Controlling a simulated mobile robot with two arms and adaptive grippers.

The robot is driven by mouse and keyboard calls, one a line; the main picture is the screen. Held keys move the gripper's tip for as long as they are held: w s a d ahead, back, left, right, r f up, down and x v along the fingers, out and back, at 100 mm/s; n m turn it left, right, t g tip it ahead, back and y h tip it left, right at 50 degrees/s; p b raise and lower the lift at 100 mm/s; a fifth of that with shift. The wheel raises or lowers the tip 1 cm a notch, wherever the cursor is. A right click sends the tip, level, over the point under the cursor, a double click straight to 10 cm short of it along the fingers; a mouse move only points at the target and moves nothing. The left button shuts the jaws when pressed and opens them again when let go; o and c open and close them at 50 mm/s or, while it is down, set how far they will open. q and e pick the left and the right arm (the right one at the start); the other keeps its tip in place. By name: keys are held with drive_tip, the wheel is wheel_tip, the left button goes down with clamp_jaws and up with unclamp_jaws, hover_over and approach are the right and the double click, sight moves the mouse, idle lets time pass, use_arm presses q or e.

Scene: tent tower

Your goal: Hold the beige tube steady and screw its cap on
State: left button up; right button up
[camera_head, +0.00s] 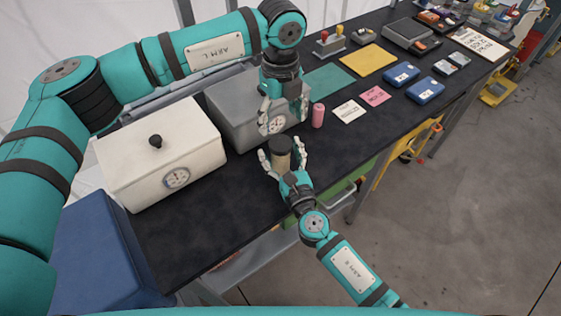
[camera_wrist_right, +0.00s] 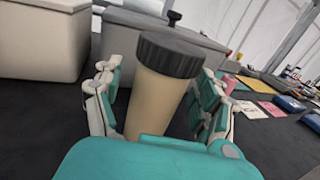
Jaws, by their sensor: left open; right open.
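The beige tube (camera_wrist_right: 156,100) stands upright on the dark table, between the spread fingers of my right gripper (camera_head: 286,158). Its dark ridged cap (camera_wrist_right: 170,54) sits on top of the tube. It also shows in the head view (camera_head: 280,145); whether it is screwed tight I cannot tell. The right gripper is open, with fingers on both sides of the tube; contact is not clear. My left gripper (camera_head: 284,112) is open and empty, pointing down in front of the grey box, above and behind the capped tube.
A pink cylinder (camera_head: 318,115) stands just right of my left gripper. A white box (camera_head: 190,135) and a grey box (camera_head: 230,108) with dials stand to the left. Notes (camera_head: 375,96) and blue cases (camera_head: 425,90) lie to the right. Dark table surface is free in front of the white box.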

clamp_jaws()
idle(0.6)
